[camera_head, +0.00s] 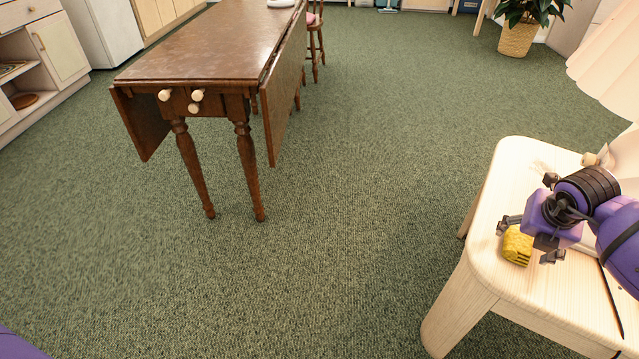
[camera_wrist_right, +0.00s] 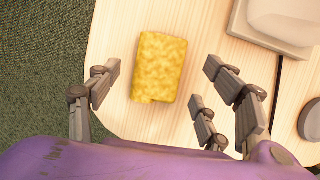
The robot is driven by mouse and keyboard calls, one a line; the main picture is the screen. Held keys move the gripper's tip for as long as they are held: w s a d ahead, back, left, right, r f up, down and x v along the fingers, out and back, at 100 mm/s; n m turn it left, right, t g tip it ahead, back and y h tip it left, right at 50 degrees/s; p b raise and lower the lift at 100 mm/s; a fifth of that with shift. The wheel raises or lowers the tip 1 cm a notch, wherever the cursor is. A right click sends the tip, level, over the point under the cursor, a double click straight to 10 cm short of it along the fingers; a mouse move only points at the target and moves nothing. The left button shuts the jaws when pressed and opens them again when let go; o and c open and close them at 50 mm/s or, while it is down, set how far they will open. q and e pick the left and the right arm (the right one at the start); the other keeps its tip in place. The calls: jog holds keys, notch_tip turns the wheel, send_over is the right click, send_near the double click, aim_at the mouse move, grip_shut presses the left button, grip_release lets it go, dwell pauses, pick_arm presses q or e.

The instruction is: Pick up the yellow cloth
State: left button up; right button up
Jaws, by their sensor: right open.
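The yellow cloth (camera_head: 517,246) lies as a small folded block on the pale wooden side table (camera_head: 530,295), near its left edge. In the right wrist view the cloth (camera_wrist_right: 160,68) is in full sight and lies between the spread fingers. My right gripper (camera_head: 530,242) is open above the table at the cloth; in the wrist view its fingers (camera_wrist_right: 160,82) stand on both sides of the cloth with gaps. It holds nothing. How high the fingertips are above the tabletop is hard to tell. My left gripper is not in view.
A lamp with a pale shade (camera_head: 604,62) stands on the side table; its square base (camera_wrist_right: 272,22) is right of the cloth. A round grey object (camera_wrist_right: 311,121) lies nearby. A brown drop-leaf table (camera_head: 200,58) stands at left. The green carpet between is clear.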

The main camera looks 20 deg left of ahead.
jog(key=shift+x, duration=0.95)
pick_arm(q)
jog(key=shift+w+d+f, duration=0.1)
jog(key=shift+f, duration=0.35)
pick_arm(e)
jog(key=shift+r, duration=0.15)
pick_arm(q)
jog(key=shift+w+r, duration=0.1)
pick_arm(e)
jog(key=c, duration=1.1)
jog(key=shift+c, duration=0.2)
jog(key=shift+r, duration=0.5)
notch_tip(320, 180, up, 3)
jog(key=shift+f+p, duration=0.15)
jog(key=shift+p, duration=0.5)
pick_arm(q)
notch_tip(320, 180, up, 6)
jog(key=p, duration=0.4)
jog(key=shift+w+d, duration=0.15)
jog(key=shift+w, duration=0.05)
pick_arm(e)
jog(key=s+d+r, duration=0.9)
jog(key=s, duration=0.1)
jog(key=shift+s, duration=0.35)
